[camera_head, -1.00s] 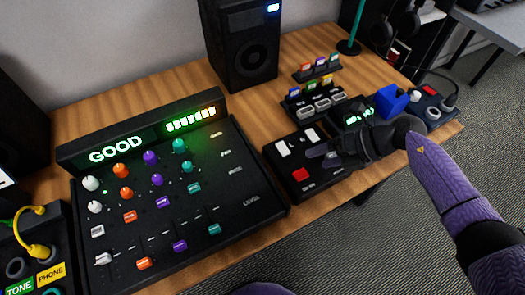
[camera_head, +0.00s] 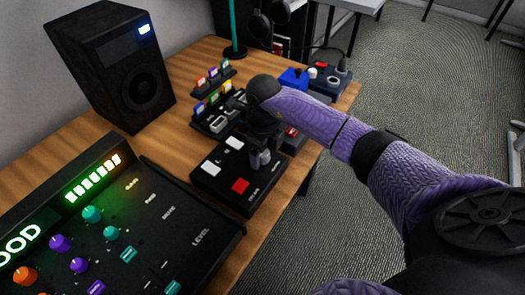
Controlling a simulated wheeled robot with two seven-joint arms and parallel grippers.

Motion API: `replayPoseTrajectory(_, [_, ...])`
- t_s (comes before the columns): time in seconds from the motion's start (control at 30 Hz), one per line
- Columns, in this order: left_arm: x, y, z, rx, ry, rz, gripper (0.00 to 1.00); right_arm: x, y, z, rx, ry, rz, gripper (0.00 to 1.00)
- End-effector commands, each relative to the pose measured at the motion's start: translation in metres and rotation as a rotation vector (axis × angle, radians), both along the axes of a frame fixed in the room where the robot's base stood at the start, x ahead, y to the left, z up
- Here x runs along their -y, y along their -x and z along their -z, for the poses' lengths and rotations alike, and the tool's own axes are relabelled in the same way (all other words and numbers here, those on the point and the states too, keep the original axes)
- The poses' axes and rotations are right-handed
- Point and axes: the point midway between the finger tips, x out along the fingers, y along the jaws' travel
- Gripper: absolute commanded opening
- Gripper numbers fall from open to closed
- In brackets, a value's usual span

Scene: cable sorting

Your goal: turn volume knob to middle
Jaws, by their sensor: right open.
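My right gripper (camera_head: 261,160) reaches in from the right over the right-hand part of a small black box (camera_head: 207,185). Its fingers point down and it is open, with nothing seen between the fingers. The box has two white buttons (camera_head: 211,169) and a red button (camera_head: 240,186) on top; the gripper covers part of it. I cannot pick out a knob marked as volume. A mixer (camera_head: 165,225) at lower left carries orange, purple and teal knobs (camera_head: 92,214), apart from the gripper. My left gripper is not in view.
A black speaker (camera_head: 123,66) stands at the back left of the wooden table (camera_head: 185,122). A rack with coloured tags (camera_head: 212,80) and a connector block (camera_head: 215,115) lie behind the box. Beyond my arm are a blue block (camera_head: 293,78) and a dark box (camera_head: 332,80).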

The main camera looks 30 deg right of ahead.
Motion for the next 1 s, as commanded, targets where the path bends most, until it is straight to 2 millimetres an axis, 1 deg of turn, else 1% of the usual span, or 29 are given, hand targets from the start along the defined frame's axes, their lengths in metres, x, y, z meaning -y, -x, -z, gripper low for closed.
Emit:
replayPoseTrajectory(0.03, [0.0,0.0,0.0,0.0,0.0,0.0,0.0,0.0,0.0,0.0,0.0,0.0,0.0,0.83])
replayPoseTrajectory(0.07, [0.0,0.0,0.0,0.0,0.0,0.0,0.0,0.0,0.0,0.0,0.0,0.0,0.0,0.81])
replayPoseTrajectory(0.1, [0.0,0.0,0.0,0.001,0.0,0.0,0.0,0.0,0.0,0.0,0.0,-0.001,0.0,0.73])
replayPoseTrajectory(0.17, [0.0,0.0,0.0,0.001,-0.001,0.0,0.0,0.0,0.0,0.0,0.0,-0.001,0.0,0.6])
replayPoseTrajectory(0.2, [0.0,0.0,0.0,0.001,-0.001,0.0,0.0,0.0,0.0,0.0,0.0,-0.001,0.0,0.51])
replayPoseTrajectory(0.27, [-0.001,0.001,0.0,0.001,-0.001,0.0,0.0,0.0,0.0,0.0,0.0,-0.001,0.0,0.39])
replayPoseTrajectory(0.3, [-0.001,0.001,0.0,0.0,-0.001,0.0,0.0,0.0,0.0,0.0,0.0,-0.001,0.0,0.3])
replayPoseTrajectory(0.37, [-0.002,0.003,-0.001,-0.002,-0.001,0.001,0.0,0.0,0.0,0.0,0.0,-0.001,0.0,0.18])
replayPoseTrajectory(0.4, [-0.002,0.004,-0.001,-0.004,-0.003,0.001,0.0,0.0,0.0,0.0,0.0,-0.001,0.0,0.09])
replayPoseTrajectory(0.43, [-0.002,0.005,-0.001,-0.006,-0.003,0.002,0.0,0.0,0.0,0.0,0.0,-0.001,0.0,0.03])
replayPoseTrajectory(0.47, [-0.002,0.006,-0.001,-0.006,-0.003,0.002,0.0,0.0,0.0,0.0,0.0,-0.001,0.001,0.0])
replayPoseTrajectory(0.6, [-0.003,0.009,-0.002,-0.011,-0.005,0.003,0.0,0.0,0.0,-0.001,0.0,-0.001,0.003,0.0])
replayPoseTrajectory(0.77, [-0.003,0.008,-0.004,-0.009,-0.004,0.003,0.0,0.0,0.0,-0.002,-0.001,-0.001,0.033,0.0])
replayPoseTrajectory(1.0, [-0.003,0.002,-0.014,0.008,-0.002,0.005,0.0,0.0,0.0,-0.003,0.0,-0.001,0.171,0.0])
